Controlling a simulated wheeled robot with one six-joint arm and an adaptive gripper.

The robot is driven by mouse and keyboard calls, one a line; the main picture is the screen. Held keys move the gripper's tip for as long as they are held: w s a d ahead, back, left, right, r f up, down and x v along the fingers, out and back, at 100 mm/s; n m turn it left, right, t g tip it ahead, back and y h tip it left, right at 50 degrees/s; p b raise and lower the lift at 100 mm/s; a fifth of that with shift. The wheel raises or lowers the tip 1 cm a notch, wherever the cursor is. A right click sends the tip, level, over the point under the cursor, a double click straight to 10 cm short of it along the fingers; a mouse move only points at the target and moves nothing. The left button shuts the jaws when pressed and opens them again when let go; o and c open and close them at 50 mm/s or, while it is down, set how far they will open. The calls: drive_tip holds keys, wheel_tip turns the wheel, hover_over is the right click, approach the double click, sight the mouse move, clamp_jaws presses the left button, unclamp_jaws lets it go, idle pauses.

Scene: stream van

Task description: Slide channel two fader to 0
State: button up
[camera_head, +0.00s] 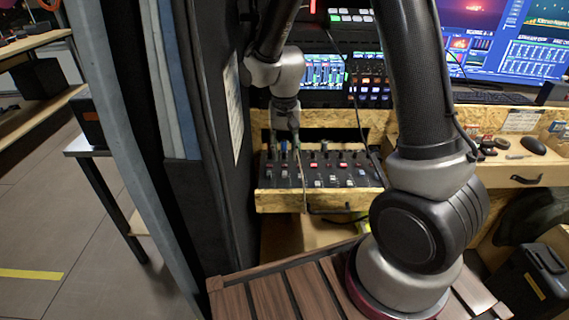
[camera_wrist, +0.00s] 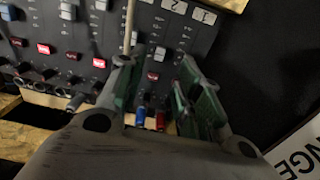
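The mixer panel (camera_head: 320,168) sits in a wooden drawer below the monitors. In the wrist view the panel (camera_wrist: 82,38) appears turned round, with white number labels along its top edge. The label "2" (camera_wrist: 178,5) is next to "1" (camera_wrist: 204,16). A pale fader cap (camera_wrist: 160,52) below label 2 seems to be channel two's; its exact setting cannot be read. My gripper (camera_head: 285,150) is over the panel's left part. In the wrist view my gripper (camera_wrist: 158,82) is open, its green-padded fingers on either side of that cap. Contact cannot be judged.
A thin beige rod or cable (camera_wrist: 130,28) rises beside the left finger. Blue (camera_wrist: 140,116) and red knobs (camera_wrist: 160,120) lie between the fingers. A dark padded wall (camera_head: 222,130) stands close left of the drawer. A wooden shelf edge (camera_head: 320,118) runs above the panel.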

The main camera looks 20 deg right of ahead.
wheel_tip(320, 180, up, 5)
drive_tip(key=shift+f, duration=0.2)
idle(0.4)
drive_tip(key=s+d+r+n+t, duration=0.1)
drive_tip(key=s+d+r+t, duration=0.1)
drive_tip(key=s+d+r, duration=0.5)
drive_tip(key=s+d+r+n+t, duration=0.2)
drive_tip(key=s+d+r, duration=0.5)
drive_tip(key=s, duration=0.8)
wheel_tip(320, 180, up, 3)
drive_tip(key=shift+r+n, duration=0.2)
drive_tip(key=shift+n, duration=0.1)
